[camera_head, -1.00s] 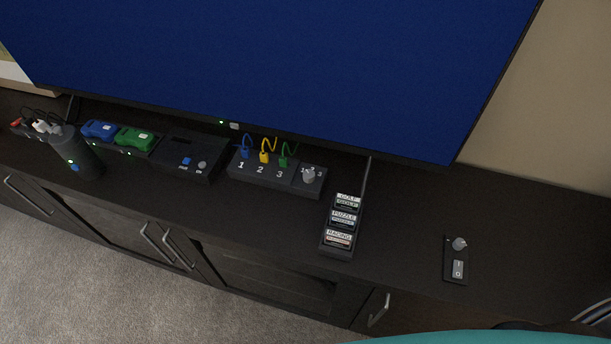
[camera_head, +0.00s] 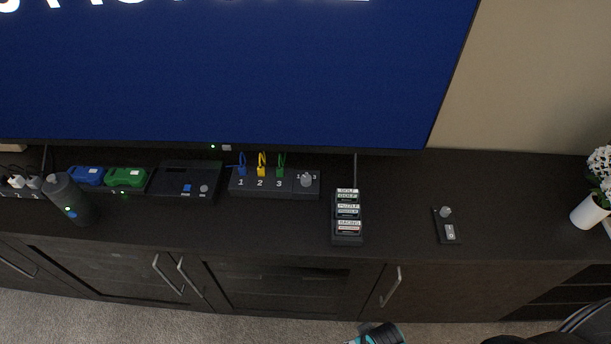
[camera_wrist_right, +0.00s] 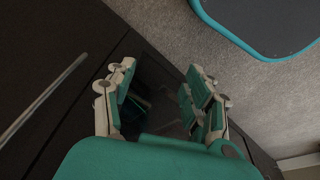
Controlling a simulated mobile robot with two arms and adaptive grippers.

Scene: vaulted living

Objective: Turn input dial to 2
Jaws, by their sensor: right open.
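The input dial (camera_head: 306,180) is a grey knob on the right end of a black switch box (camera_head: 250,190) under the TV. Numbers stand around the knob; 1 and 3 are partly readable, and its pointing direction is too small to tell. Blue, yellow and green plugs stand in the box's sockets 1, 2 and 3. My right gripper (camera_wrist_right: 160,100) is open and empty in the right wrist view, by the dark cabinet front. In the head view a teal and black part of mine shows at the bottom edge, well apart from the dial. My left gripper is not in view.
A cartridge rack (camera_head: 347,226) stands right of the switch box. A small switch panel (camera_head: 447,228) and a white vase (camera_head: 588,213) are farther right. A black console (camera_head: 187,182) and a dark cylinder (camera_head: 68,198) are left. Cabinet handles (camera_head: 390,287) stick out in front.

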